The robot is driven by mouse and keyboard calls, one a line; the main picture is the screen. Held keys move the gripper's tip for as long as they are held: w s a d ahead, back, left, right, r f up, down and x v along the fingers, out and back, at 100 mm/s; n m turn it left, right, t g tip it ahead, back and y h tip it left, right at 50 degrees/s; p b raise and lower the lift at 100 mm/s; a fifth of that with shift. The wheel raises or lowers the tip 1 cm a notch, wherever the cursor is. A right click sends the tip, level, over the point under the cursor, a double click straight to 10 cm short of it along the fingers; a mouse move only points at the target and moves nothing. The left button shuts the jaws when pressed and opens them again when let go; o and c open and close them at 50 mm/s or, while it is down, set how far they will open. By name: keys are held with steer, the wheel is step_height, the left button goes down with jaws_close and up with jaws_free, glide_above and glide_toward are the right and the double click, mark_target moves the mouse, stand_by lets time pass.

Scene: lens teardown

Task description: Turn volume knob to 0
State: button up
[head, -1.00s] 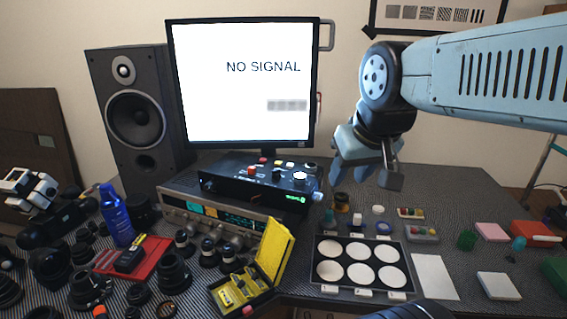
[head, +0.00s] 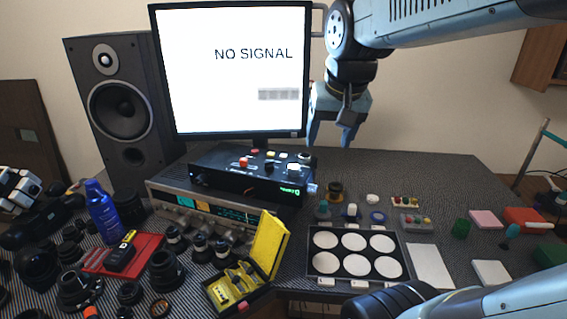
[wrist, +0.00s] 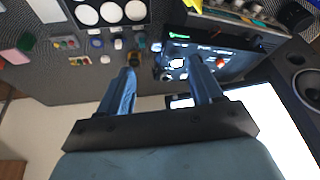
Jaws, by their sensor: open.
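A black control box (head: 235,179) with a green display and several knobs and buttons on top stands on a silver receiver (head: 160,196). The receiver has a row of knobs along its front. I cannot tell which knob is the volume knob or read its setting. My gripper (head: 332,142) is open and empty, pointing down, in the air to the right of the black box. In the wrist view, my gripper's two fingers (wrist: 165,76) are spread apart, and the black box (wrist: 232,50) shows by the right finger. Nothing touches the fingers.
The monitor (head: 235,70) reads "NO SIGNAL", behind the box. A speaker (head: 122,105) stands at left. A yellow case (head: 268,245), a tray (head: 355,286) of white discs, lenses and a blue bottle (head: 101,212) crowd the front. The table's back right is clear.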

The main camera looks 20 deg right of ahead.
steer(key=w+m+g, duration=0.2)
steer(key=w+m, duration=0.2)
steer(key=w, duration=0.7)
steer(key=m+g, duration=0.2)
steer(key=m, duration=0.2)
glide_toward(293, 167)
step_height(293, 167, down, 9)
steer(key=shift+w+f, duration=0.1)
steer(key=shift+w, duration=0.05)
steer(key=c, duration=1.1)
